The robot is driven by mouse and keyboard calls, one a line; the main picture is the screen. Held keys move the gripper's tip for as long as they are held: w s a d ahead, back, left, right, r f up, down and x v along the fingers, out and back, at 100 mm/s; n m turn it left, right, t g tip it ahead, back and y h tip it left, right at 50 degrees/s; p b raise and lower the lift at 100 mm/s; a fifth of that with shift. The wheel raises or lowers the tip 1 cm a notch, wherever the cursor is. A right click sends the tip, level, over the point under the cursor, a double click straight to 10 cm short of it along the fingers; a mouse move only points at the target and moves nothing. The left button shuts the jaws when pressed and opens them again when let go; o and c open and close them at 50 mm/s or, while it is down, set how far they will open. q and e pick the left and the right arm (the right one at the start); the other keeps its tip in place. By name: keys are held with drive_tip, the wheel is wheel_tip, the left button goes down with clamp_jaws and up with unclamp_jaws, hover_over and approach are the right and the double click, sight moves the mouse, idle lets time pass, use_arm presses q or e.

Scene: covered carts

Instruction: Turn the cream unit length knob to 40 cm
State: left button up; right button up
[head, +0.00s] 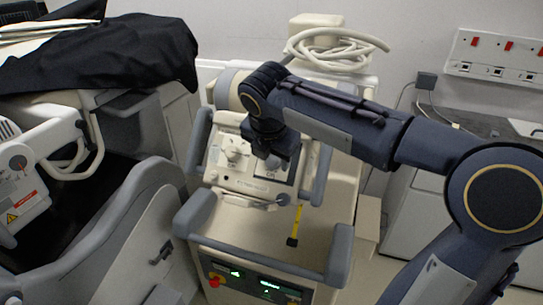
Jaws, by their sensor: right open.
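The cream unit (268,230) is a wheeled cart with grey bumpers and handles, standing in the middle of the head view. A tilted cream head with a control panel (247,185) sits on it, with a pale knob-like part (235,149) on its left side. I cannot read which knob is the length knob or its setting. My right arm reaches in from the right, and my right gripper (272,160) hangs open over the panel, just right of that pale part. It hides part of the panel; contact cannot be told. My left gripper is not in view.
A yellow tape (299,222) hangs in front of the cream unit. Coiled pale hose (325,50) lies behind it. Another cart, partly under a black cover (110,55), stands close on the left. A grey counter (460,130) and wall sockets are at right.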

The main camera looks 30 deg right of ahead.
drive_tip(key=c, duration=1)
